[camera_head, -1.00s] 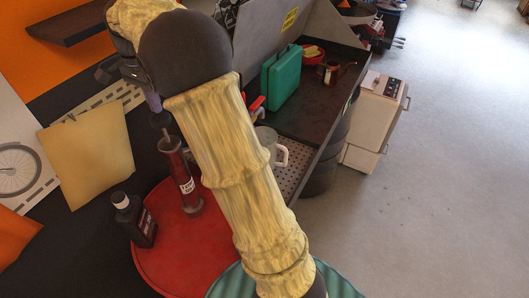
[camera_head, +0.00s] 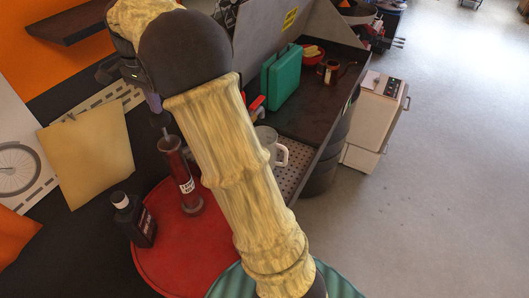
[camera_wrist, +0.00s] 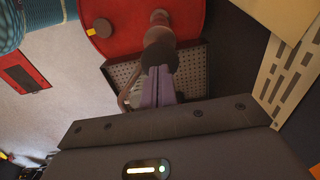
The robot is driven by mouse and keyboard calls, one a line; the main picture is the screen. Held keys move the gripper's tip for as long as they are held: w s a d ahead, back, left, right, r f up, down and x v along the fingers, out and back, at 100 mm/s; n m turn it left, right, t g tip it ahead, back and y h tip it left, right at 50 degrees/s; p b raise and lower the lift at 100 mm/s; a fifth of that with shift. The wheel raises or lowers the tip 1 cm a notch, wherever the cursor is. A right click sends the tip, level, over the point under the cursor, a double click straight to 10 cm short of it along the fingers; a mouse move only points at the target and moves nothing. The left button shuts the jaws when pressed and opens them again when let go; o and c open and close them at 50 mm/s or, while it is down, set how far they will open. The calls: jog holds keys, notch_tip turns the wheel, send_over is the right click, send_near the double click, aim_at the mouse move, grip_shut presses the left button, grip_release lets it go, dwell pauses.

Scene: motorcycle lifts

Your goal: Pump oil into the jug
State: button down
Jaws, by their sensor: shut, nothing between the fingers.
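The oil pump (camera_head: 181,172), a dark red cylinder with a white label and a thin rod on top, stands upright on a red drum (camera_head: 165,258). A pale jug (camera_head: 281,154) with a handle stands on a perforated tray, partly hidden behind my arm. My gripper (camera_wrist: 163,88) shows its purple fingers shut together with nothing between them. In the head view it is mostly hidden, above the pump's top. In the wrist view the dark round pump top (camera_wrist: 160,52) lies just beyond the fingertips; I cannot tell whether they touch. Part of the jug (camera_wrist: 128,92) shows left of the fingers.
A dark bottle (camera_head: 134,221) stands on the red drum's left edge. The perforated tray (camera_head: 291,181) borders a dark bench with a green case (camera_head: 281,78). A white cabinet (camera_head: 373,122) stands to the right. Open floor lies at the right.

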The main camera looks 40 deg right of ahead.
aim_at(159, 115)
jog(key=shift+f+b, duration=1.7)
jog(key=shift+f, duration=1.75)
jog(key=shift+s+r, duration=0.1)
jog(key=shift+r+p, duration=3.4)
jog(key=shift+r, duration=0.15)
jog(key=shift+f, duration=0.15)
jog(key=shift+f+b, duration=1.85)
jog(key=shift+f, duration=1.4)
